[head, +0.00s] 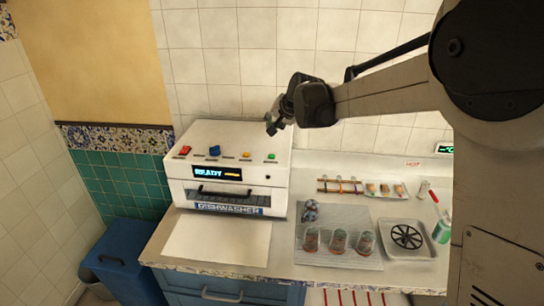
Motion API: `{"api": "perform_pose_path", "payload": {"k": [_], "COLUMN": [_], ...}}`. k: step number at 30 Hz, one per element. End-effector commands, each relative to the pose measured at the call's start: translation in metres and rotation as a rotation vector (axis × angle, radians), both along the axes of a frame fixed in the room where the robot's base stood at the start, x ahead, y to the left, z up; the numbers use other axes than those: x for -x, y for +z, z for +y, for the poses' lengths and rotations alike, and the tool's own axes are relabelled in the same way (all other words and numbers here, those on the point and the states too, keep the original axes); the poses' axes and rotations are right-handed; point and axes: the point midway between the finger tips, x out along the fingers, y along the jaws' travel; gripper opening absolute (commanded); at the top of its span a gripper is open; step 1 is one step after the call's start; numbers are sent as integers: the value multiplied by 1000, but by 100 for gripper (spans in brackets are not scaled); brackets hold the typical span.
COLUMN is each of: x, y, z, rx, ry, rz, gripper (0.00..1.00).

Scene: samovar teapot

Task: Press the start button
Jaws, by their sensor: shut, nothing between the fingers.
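A white countertop dishwasher (224,160) stands on the counter against the tiled wall. Its display (218,173) reads READY. Its sloped top panel carries a red button (184,150), a blue button (215,150), a yellow button (247,154) and a green button (271,156). No label telling which one is start is legible. My gripper (271,128) is shut and empty. It appears above the right part of the dishwasher, just over the green button in the picture, with a visible gap between them.
Upturned glasses (339,242) stand on a ribbed mat (305,258). A white tray (427,245) with a round black grate, a small rack (362,188) and a green-white bottle (442,230) are to the right. The counter before the dishwasher is clear. A blue bin (125,262) stands left.

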Motion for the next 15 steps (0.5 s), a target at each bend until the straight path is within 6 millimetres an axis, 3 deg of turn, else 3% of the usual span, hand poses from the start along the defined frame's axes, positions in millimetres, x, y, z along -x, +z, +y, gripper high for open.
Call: {"api": "perform_pose_path", "payload": {"k": [15], "x": [0], "y": [-57], "z": [0], "rx": [-1], "ry": [1], "rz": [0], "gripper": [0]}}
